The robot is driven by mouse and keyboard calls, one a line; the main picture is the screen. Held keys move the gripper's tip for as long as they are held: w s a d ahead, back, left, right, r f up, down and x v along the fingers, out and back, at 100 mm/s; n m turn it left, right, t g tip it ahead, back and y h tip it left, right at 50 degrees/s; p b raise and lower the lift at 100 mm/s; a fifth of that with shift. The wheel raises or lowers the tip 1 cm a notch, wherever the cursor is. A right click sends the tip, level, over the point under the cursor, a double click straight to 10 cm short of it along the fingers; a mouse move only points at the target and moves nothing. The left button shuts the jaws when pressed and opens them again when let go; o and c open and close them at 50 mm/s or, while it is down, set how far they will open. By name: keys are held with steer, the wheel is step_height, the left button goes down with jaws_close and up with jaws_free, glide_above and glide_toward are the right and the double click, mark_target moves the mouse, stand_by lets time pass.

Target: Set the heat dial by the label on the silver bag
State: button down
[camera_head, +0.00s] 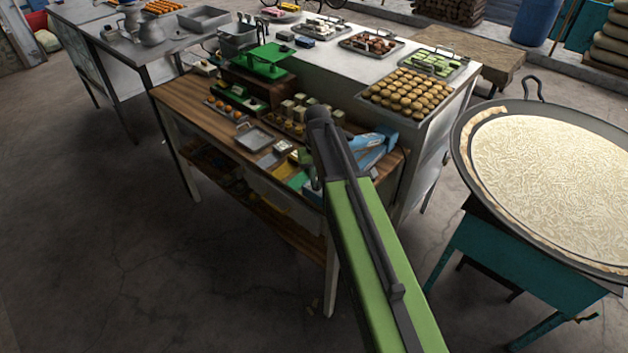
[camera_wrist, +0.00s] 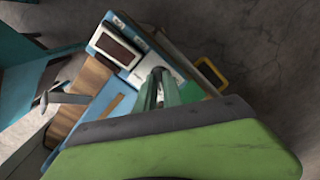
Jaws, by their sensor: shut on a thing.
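A blue device (camera_wrist: 125,58) lies below my wrist, with a white panel and a dark reddish window on it. In the head view the blue device (camera_head: 372,148) stands at the right end of the wooden table, partly behind my arm. My gripper (camera_wrist: 160,78) reaches down onto the white panel. Its fingers are close together on a small thing there, which looks like the heat dial. The fingers hide the dial, so its setting cannot be read. I cannot pick out the silver bag or its label for sure.
The wooden table (camera_head: 185,97) also holds a grey tray (camera_head: 256,137), a green stand (camera_head: 267,60) and several small sweets. A steel counter with full trays stands behind it. A large round pan (camera_head: 462,150) on a teal stand is at right. The floor at left is clear.

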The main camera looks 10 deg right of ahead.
mark_target(317, 183)
steer(key=m, duration=0.5)
steer(key=shift+s+m, duration=0.15)
steer(key=shift+m, duration=0.15)
steer(key=m, duration=0.5)
steer(key=shift+m, duration=0.3)
steer(key=c, duration=1.5)
jaws_free()
steer(key=shift+r, duration=0.15)
step_height(317, 183, up, 17)
steer(key=p, duration=1.7)
